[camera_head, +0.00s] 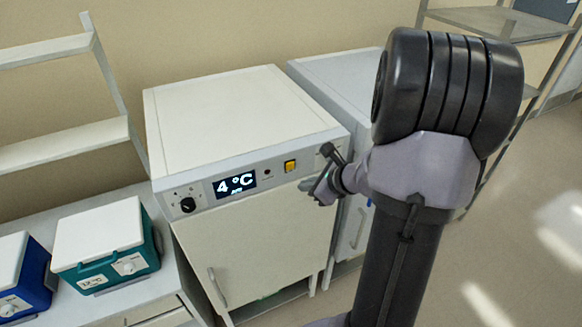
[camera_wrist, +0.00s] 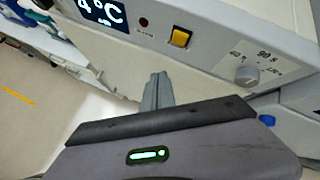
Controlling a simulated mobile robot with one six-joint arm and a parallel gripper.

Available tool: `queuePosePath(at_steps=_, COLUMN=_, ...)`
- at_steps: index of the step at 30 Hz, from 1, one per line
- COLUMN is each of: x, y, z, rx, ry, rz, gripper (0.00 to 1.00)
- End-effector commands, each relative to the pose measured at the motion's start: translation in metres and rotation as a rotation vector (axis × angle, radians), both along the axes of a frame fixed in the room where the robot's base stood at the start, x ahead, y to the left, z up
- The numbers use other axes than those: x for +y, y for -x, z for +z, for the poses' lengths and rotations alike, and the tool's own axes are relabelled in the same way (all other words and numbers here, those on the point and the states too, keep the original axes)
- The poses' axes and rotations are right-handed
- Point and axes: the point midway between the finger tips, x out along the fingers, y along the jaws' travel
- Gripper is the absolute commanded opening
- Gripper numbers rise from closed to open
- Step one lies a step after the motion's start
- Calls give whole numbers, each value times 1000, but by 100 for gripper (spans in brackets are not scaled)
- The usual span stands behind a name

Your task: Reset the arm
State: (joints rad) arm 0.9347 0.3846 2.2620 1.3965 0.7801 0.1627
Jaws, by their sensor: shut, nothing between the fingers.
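My arm rises at the right of the head view, bent at a large dark joint. My gripper (camera_head: 310,189) is at the front right of a white cabinet, close to its control panel; I cannot tell whether it touches. In the wrist view my gripper (camera_wrist: 158,80) is shut and empty, its fingers together below the panel's yellow switch (camera_wrist: 180,37). The cabinet (camera_head: 240,110) has a display (camera_head: 235,184) reading 4 °C and a black knob (camera_head: 188,205). Its door (camera_head: 255,240) looks closed.
A second white cabinet (camera_head: 335,75) stands to the right, partly hidden by my arm. A teal cooler box (camera_head: 105,240) and a blue one (camera_head: 35,280) sit on a low bench at the left, below white shelves (camera_head: 60,145). Open floor (camera_head: 500,240) lies at the right.

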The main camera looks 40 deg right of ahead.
Motion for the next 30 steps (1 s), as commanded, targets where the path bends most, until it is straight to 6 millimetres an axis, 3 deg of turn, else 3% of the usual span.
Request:
queuePosePath(at_steps=9, x=1, y=0, z=0, rx=-1, ry=2, rz=4, gripper=0)
queuePosePath(at_steps=11, x=11, y=-4, z=-4, rx=-3, ry=23, rz=48, gripper=0)
queuePosePath(at_steps=14, x=73, y=-15, z=-16, rx=-21, ry=149, rz=302, gripper=0)
queuePosePath(at_steps=16, x=143, y=-10, z=-34, rx=-40, ry=308, rz=599, gripper=0)
queuePosePath(at_steps=18, x=209, y=14, z=-57, rx=-57, ry=491, rz=905, gripper=0)
queuePosePath(at_steps=21, x=273, y=65, z=-97, rx=-81, ry=771, rz=1292, gripper=0)
queuePosePath(at_steps=25, x=303, y=122, z=-141, rx=-104, ry=1110, rz=1639, gripper=0)
queuePosePath(at_steps=27, x=306, y=140, z=-155, rx=-109, ry=1244, rz=1744, gripper=0)
queuePosePath(at_steps=30, x=304, y=153, z=-161, rx=-110, ry=1359, rz=1819, gripper=0)
